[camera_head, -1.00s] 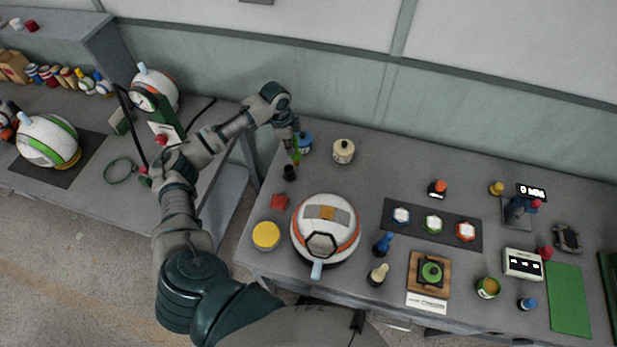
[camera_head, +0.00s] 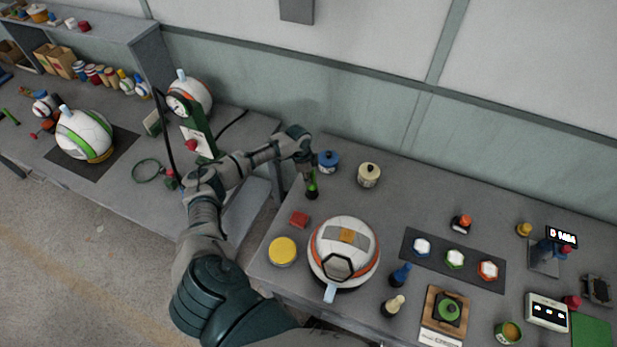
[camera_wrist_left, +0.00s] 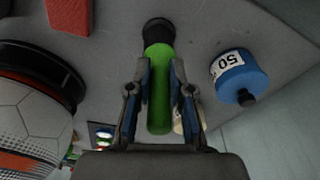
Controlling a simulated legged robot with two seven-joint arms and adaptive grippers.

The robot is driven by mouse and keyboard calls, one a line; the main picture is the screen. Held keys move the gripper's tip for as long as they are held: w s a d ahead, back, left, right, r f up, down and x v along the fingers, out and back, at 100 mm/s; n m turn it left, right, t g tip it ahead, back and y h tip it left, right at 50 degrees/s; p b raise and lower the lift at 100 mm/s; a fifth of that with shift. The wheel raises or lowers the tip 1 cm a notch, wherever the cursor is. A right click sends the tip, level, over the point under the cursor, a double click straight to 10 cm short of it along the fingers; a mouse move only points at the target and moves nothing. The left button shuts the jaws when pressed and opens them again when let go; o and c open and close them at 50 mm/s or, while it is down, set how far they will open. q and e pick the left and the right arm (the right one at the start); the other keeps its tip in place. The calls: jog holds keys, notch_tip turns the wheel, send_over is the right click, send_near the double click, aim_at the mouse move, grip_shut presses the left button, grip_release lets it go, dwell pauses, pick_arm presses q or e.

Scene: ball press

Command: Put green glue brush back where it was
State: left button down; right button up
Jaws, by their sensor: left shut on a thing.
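The green glue brush (camera_head: 313,183) stands about upright at the back left of the right-hand table. Its lower end is at the small black holder (camera_head: 312,194), and it looks set into it. In the left wrist view the green brush (camera_wrist_left: 160,88) runs between my fingers to the black holder (camera_wrist_left: 157,31). My left gripper (camera_head: 311,174) is shut on the brush's upper part; the fingers also show in the left wrist view (camera_wrist_left: 158,85). How deep the brush sits in the holder is hidden. My right gripper is out of view.
A blue pot (camera_head: 328,161) and a cream pot (camera_head: 369,175) stand close to the right of the holder. A red block (camera_head: 300,220), a yellow-lidded jar (camera_head: 283,251) and a white-orange ball (camera_head: 343,250) are nearer. Bare table lies right of the cream pot.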

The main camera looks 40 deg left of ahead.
pick_arm(q)
jog(key=c, duration=1)
grip_release()
jog(key=shift+c, duration=0.2)
notch_tip(320, 180, up, 12)
jog(key=s+a, duration=0.1)
jog(key=shift+a+b, duration=0.2)
jog(key=shift+b, duration=0.15)
